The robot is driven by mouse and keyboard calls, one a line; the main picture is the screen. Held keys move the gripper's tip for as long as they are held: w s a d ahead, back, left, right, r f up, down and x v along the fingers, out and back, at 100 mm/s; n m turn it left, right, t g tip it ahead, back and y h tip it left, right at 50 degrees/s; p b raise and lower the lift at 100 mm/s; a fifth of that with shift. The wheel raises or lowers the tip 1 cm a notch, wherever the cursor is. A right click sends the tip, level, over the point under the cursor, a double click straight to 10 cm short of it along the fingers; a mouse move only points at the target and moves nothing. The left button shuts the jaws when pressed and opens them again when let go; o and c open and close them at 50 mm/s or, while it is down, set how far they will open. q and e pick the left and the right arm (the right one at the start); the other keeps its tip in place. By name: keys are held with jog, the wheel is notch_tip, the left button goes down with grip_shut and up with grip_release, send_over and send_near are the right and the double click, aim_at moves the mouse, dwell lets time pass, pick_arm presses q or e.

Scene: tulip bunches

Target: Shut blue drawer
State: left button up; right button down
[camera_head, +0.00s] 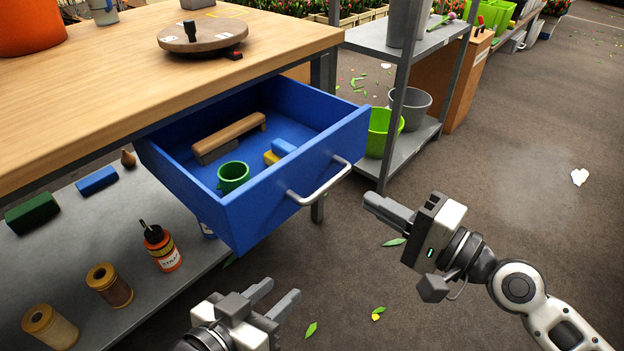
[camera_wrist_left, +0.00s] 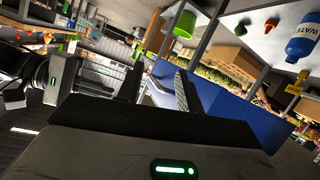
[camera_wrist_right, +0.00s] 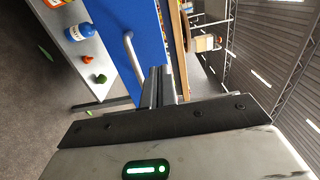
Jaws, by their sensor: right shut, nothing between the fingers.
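The blue drawer (camera_head: 292,178) is pulled out from under the wooden tabletop, with a silver bar handle (camera_head: 320,185) on its front. It holds a green cup (camera_head: 233,176), a brush-like tool with a wooden handle (camera_head: 228,133) and small blue and yellow pieces. My right gripper (camera_head: 368,201) is shut and empty, right of the handle and apart from it in the head view. The drawer front (camera_wrist_right: 140,22) and handle (camera_wrist_right: 131,55) also show in the right wrist view. My left gripper (camera_head: 274,294) is open and empty, below and in front of the drawer. The drawer (camera_wrist_left: 240,115) also shows in the left wrist view.
A lower grey shelf (camera_head: 120,245) under the table carries spools, an orange bottle (camera_head: 162,248) and blue and green blocks. A grey rack (camera_head: 420,135) with buckets stands right of the drawer. The floor at right is mostly clear.

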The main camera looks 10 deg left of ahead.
aim_at(298, 159)
jog(key=p+x, duration=0.1)
jog(key=x, duration=1.2)
jog(key=shift+a+r, duration=0.1)
jog(key=shift+w, duration=0.1)
